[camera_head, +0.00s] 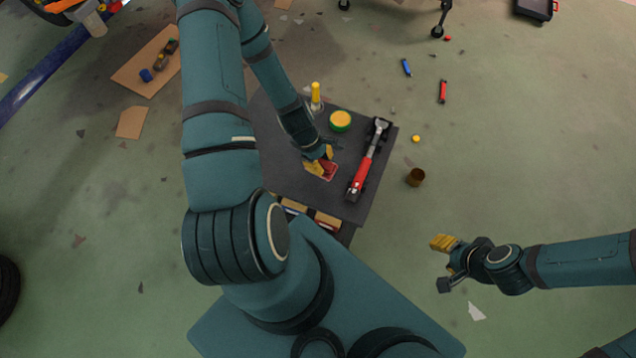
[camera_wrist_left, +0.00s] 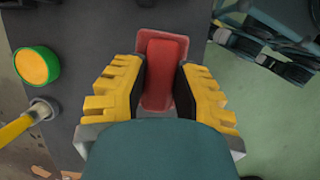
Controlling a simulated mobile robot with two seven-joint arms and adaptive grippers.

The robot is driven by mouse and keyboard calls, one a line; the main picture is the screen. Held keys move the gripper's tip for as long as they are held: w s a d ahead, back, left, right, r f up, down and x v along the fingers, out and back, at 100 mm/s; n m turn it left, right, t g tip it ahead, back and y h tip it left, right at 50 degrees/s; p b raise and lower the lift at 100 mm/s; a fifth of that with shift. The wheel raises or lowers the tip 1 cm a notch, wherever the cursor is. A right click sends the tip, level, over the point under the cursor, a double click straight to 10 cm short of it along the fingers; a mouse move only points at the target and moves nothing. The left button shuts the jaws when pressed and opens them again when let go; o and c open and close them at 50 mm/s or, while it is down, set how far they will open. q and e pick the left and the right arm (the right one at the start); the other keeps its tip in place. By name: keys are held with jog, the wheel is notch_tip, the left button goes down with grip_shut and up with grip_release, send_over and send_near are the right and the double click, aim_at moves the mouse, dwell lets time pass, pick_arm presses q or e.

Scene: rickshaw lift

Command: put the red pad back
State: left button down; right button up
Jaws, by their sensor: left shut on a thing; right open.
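The red pad (camera_head: 329,169) is at the dark grey top of a low cart (camera_head: 281,143), near its middle. My left gripper (camera_head: 321,165) reaches down from above and is shut on the red pad. In the left wrist view the red pad (camera_wrist_left: 163,72) sits between the yellow fingers of the left gripper (camera_wrist_left: 160,90). Whether the pad touches the cart top cannot be told. My right gripper (camera_head: 443,264) is open and empty, over the floor at the lower right, away from the cart.
A red-handled tool (camera_head: 367,162) lies on the cart's right side. A green-and-yellow round tin (camera_head: 340,121) and a yellow-handled item (camera_head: 316,96) stand at the back. A brown cup (camera_head: 416,177) is on the floor right of the cart. Cardboard (camera_head: 148,62) lies at upper left.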

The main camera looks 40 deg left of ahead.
pick_arm(q)
jog(key=shift+s+n+h, duration=0.4)
jog(key=shift+s+n, duration=0.1)
jog(key=shift+s, duration=0.25)
notch_tip(320, 180, down, 5)
jog(key=shift+f+b, duration=0.1)
jog(key=shift+b, duration=0.55)
jog(key=shift+f+b, duration=0.5)
jog(key=shift+f, duration=1.8)
jog(key=c, duration=0.8)
grip_release()
jog(key=shift+r, duration=0.15)
